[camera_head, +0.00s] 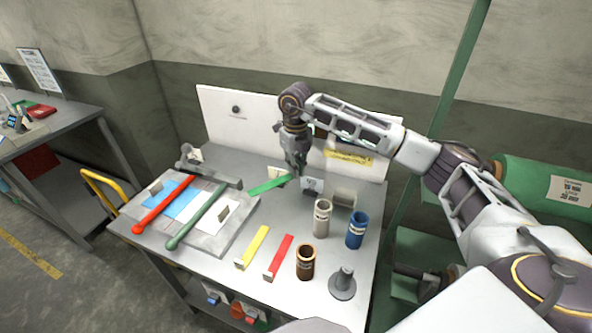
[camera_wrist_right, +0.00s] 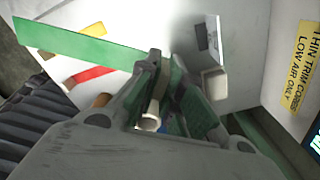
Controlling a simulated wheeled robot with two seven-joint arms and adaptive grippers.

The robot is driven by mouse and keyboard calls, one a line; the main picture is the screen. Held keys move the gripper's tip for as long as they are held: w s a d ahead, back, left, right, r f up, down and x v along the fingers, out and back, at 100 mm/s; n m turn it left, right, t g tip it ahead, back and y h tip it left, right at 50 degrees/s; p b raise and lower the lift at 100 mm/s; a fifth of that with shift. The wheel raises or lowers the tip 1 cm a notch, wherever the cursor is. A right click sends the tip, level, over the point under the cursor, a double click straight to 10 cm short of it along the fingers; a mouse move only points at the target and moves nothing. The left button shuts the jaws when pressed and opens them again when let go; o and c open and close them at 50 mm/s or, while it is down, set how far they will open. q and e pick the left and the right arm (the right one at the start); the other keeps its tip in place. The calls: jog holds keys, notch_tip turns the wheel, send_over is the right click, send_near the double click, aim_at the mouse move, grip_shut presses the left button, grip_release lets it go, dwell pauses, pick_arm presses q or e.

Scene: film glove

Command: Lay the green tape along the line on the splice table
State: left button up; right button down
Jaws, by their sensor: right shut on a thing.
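My right gripper (camera_head: 295,168) is shut on the green tape (camera_head: 268,186), a flat strip held above the table and reaching out to the left. In the right wrist view the green tape (camera_wrist_right: 80,44) sticks out from between the fingers (camera_wrist_right: 158,82) to the upper left. The splice table (camera_head: 190,246) is a grey plate at the table's left, with a red bar (camera_head: 163,206), a blue and a white sheet (camera_head: 183,207), and a dark green bar (camera_head: 198,215) on it. I cannot make out the line clearly. My left gripper is not in view.
A yellow strip (camera_head: 254,245) and a red strip (camera_head: 279,257) lie at the front middle. A white cup (camera_head: 322,218), blue cup (camera_head: 357,230), brown cup (camera_head: 305,262) and grey spindle (camera_head: 343,283) stand on the right. A white back panel (camera_head: 236,125) closes the rear.

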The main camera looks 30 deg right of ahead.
jog(key=n, duration=1)
jog(key=shift+n, duration=0.4)
jog(key=n, duration=0.5)
jog(key=shift+s+a, duration=0.15)
jog(key=n, duration=0.6)
jog(key=shift+s+a, duration=0.2)
jog(key=shift+a, duration=0.1)
jog(key=n, duration=0.4)
jog(key=shift+s+a, duration=0.2)
jog(key=shift+a, duration=0.2)
jog(key=s+a+f+n+b, duration=0.1)
jog(key=a+n, duration=0.4)
jog(key=shift+s+a+f+b, duration=0.3)
